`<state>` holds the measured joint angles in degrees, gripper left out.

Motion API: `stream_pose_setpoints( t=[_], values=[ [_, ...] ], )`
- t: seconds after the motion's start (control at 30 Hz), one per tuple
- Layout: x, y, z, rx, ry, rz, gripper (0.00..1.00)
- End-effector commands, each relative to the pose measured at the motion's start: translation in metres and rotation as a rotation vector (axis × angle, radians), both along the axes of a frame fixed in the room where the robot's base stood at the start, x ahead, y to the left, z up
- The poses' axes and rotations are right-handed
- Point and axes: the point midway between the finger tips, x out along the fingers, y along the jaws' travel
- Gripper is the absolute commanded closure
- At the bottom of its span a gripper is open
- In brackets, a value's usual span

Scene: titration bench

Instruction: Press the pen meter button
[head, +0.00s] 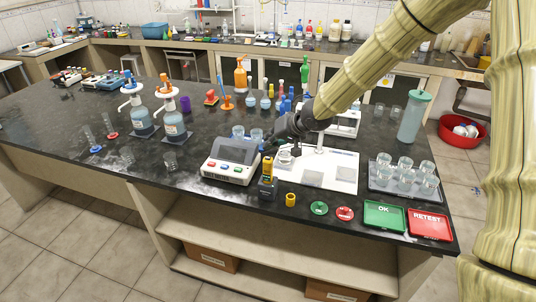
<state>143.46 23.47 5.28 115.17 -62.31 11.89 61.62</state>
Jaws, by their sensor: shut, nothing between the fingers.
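The pen meter (267,166) is a small yellow upright device near the front edge of the black bench. Its lower part sits in a dark holder (267,189). Its button is too small to make out. My gripper (271,141) is dark and comes in from the upper right. It is shut and empty, with its tips just above and behind the pen meter's top in the picture. I cannot tell whether they touch it.
A white instrument with coloured buttons (229,162) stands close on the left. A white stirrer base (325,172) is close on the right. A yellow cap (291,199), green OK tray (384,216) and red RETEST tray (430,224) line the front edge. Glass beakers stand on a mat (381,188).

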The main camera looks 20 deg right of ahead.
Motion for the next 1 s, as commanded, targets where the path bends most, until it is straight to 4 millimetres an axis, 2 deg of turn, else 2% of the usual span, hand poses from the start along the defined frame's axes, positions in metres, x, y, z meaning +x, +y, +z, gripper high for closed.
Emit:
stream_pose_setpoints(
  t=[0.03,0.4,1.0],
  values=[
    [0.000,0.000,0.008,0.001,0.000,-0.001,1.00],
    [0.000,0.000,0.032,0.000,0.000,0.000,1.00],
    [0.000,0.000,0.033,-0.001,0.000,0.001,1.00]
  ],
)
